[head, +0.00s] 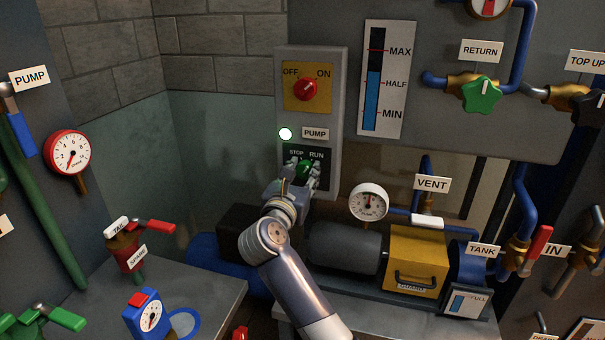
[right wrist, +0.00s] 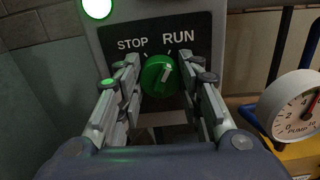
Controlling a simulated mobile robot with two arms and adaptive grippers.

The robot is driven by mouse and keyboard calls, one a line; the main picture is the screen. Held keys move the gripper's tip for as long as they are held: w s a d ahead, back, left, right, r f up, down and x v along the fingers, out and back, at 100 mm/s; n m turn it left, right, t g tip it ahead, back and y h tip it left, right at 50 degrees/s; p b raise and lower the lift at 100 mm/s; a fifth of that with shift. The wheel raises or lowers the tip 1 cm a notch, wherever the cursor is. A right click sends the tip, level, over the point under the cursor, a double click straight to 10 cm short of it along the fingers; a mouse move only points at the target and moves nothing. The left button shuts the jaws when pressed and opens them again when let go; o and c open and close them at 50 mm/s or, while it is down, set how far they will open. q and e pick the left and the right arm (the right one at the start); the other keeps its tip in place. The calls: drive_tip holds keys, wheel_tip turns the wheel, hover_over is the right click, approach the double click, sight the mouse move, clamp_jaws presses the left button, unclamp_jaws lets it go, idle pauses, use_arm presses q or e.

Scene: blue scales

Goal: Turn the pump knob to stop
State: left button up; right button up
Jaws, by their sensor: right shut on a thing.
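The green pump knob (head: 305,170) sits on a black plate marked STOP and RUN, low on the grey control box (head: 338,120). In the right wrist view the knob (right wrist: 160,76) has its white pointer tilted up and right, toward RUN. My right gripper (head: 302,178) reaches up to the plate. Its two fingers are on either side of the knob, shut on it, as the right wrist view also shows (right wrist: 160,85). A lit whitish-green lamp (head: 285,133) is beside the PUMP label (head: 315,133). My left gripper is not in view.
A red OFF/ON knob (head: 305,89) is above on the same box. A white gauge (head: 368,202) and the grey motor (head: 345,247) stand close right of my right arm. A level scale (head: 386,80) and green RETURN valve (head: 481,94) are farther right.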

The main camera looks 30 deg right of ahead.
drive_tip(key=shift+r+n+p, duration=0.1)
drive_tip(key=shift+n+p, duration=0.6)
drive_tip(key=shift+p, duration=0.25)
drive_tip(key=n+p, duration=0.8)
drive_tip(key=p, duration=0.2)
drive_tip(key=shift+a, duration=0.1)
drive_tip(key=shift+n+p, duration=1.3)
drive_tip(key=shift+p, duration=0.15)
drive_tip(key=shift+f, duration=0.2)
drive_tip(key=o, duration=1.1)
drive_tip(key=shift+c, duration=0.2)
drive_tip(key=shift+w, duration=0.1)
